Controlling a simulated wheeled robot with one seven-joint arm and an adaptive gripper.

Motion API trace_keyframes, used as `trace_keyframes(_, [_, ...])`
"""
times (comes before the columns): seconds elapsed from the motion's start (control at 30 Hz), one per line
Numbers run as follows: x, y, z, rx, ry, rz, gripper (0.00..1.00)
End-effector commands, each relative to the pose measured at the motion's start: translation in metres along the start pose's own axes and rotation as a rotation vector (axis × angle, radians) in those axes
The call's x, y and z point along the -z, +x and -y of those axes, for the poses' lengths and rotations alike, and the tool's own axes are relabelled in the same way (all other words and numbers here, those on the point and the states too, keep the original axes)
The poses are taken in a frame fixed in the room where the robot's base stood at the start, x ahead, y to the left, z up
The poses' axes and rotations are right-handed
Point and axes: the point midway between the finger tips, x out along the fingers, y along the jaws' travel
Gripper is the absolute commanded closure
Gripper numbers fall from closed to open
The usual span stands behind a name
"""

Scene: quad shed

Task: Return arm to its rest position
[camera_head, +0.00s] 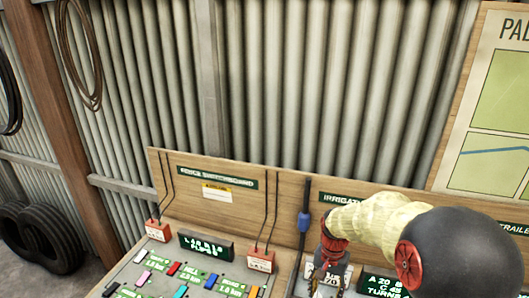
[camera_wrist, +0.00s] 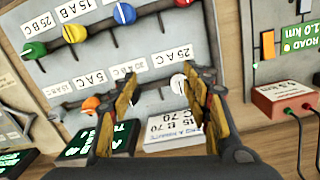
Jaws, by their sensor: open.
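My gripper (camera_wrist: 160,85) is open in the wrist view, with its two dark, yellow-padded fingers apart and nothing held between them. It points at a grey panel (camera_wrist: 130,45) with coloured knobs and white labels. A white knob (camera_wrist: 178,83) shows near the right fingertip; I cannot tell whether they touch. An orange knob (camera_wrist: 90,103) is beside the left finger. In the head view my arm reaches in from the right, over the irrigation board (camera_head: 345,198). The gripper is low there and partly cut off by the frame.
The fence switchboard (camera_head: 215,182) stands left of my arm, with red boxes (camera_head: 261,261) and upright cables. A blue fitting (camera_head: 304,222) is close to my arm. A framed map (camera_head: 497,120) hangs at right on the corrugated wall (camera_head: 300,80).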

Motion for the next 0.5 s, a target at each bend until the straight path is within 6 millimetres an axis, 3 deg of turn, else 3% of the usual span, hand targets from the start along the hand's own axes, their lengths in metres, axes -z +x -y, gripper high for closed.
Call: trace_keyframes(0.5, [-0.124,-0.085,-0.077,0.061,-0.484,-0.189,0.52])
